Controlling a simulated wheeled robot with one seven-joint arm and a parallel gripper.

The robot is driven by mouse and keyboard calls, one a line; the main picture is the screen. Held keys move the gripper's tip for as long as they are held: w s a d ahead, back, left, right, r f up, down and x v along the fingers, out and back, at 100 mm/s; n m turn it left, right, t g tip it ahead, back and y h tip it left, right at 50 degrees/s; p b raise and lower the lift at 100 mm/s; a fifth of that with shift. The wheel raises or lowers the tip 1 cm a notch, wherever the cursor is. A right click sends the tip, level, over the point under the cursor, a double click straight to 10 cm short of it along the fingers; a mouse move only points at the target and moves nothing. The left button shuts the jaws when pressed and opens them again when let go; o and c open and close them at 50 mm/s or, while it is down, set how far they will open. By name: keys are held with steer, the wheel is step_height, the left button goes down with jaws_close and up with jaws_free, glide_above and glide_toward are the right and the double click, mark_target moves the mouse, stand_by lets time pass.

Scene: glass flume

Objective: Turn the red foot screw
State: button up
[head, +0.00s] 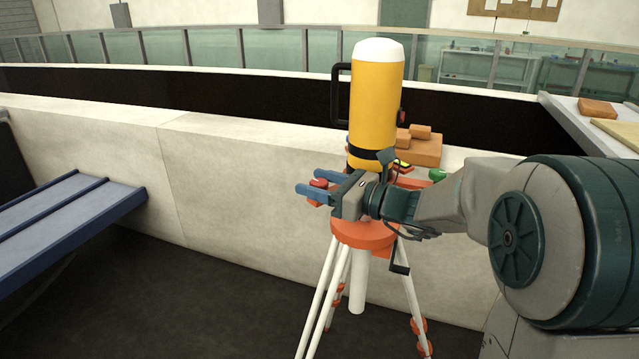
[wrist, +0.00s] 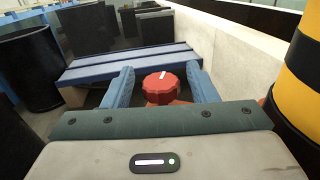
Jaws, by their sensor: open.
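The red foot screw (wrist: 160,87) is a ribbed red knob with a white mark on its top, at the centre of the wrist view. In the head view the red foot screw (head: 318,183) shows between the blue fingertips. My gripper (wrist: 160,78) is open, with one blue finger on each side of the screw. A small gap shows on either side, so the fingers do not appear to touch it. In the head view my gripper (head: 308,193) reaches left across the orange tripod head (head: 364,232). The yellow instrument (head: 375,105) with a white cap stands upright just behind my gripper.
White tripod legs (head: 322,295) spread below the head. A pale wall (head: 230,165) runs behind it. Orange blocks (head: 420,148) lie on the ledge to the right of the instrument. A blue bench (head: 75,215) stands at the left, with open floor between.

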steer(key=b+v, duration=0.3)
steer(key=v, duration=1.1)
steer(key=shift+a, duration=0.1)
steer(key=s+a+f+n+g+h, duration=0.5)
steer(key=s+f+n+g+h, duration=0.15)
steer(key=s+f+n, duration=0.4)
steer(key=s+d+f+n+h, duration=0.5)
steer(key=s+d+n+h, duration=0.3)
steer(key=n, duration=0.5)
steer(key=shift+d+f+t+h, duration=0.35)
steer(key=shift+f+h, duration=0.05)
steer(key=shift+h, duration=0.25)
